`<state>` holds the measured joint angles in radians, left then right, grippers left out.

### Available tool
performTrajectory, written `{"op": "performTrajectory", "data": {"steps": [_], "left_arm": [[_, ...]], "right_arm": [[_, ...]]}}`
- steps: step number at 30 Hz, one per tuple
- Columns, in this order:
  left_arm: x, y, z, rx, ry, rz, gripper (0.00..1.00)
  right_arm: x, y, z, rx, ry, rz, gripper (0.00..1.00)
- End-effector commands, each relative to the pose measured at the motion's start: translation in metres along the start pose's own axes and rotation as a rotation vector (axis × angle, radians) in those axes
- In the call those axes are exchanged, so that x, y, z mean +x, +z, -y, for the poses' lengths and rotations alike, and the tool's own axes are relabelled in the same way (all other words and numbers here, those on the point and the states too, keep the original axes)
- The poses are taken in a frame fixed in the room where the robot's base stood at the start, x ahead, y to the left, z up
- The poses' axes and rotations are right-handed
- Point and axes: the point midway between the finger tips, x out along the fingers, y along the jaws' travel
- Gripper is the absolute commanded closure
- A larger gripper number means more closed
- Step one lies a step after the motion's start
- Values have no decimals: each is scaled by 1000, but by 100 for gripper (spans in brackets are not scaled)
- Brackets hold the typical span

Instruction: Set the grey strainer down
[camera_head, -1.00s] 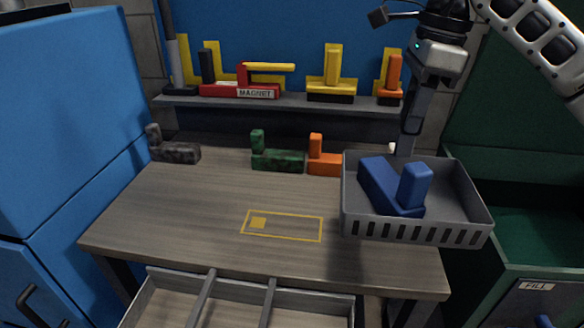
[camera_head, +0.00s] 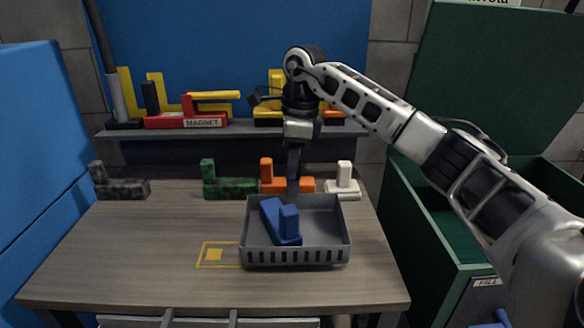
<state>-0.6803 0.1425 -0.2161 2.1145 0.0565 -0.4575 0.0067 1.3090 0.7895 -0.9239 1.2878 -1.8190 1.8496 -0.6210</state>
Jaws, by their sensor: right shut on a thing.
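The grey strainer (camera_head: 335,230) is a rectangular basket with slots along its front wall. It is over the right half of the wooden table, covering the right part of a yellow outlined rectangle (camera_head: 208,262). I cannot tell whether its bottom touches the table. A blue L-shaped block (camera_head: 271,217) lies inside it. My right gripper (camera_head: 293,182) points down at the strainer's far wall and is shut on it; the fingertips are partly hidden. My left gripper is not in view.
Black, green (camera_head: 226,187), orange (camera_head: 267,172) and white (camera_head: 344,183) L-shaped blocks stand along the table's back. A shelf (camera_head: 150,134) behind holds a red magnet tool (camera_head: 185,121) and yellow pieces. A green bin (camera_head: 425,240) is at the right. The table's left front is clear.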

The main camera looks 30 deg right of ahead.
Motion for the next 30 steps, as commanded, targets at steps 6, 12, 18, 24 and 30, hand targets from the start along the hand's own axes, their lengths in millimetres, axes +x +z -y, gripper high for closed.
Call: {"op": "performTrajectory", "data": {"steps": [6, 12, 18, 24, 30], "left_arm": [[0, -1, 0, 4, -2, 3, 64], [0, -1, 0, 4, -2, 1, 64], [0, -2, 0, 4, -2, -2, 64], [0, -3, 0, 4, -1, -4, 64], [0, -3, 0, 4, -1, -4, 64]], "right_arm": [[16, -2, 0, 0, -2, 4, 100], [17, -3, 0, 0, -2, 3, 100], [20, -3, 0, 0, 0, 0, 51], [20, -3, 0, 0, 0, 0, 51], [8, -3, 0, 1, -3, 2, 51]]}}
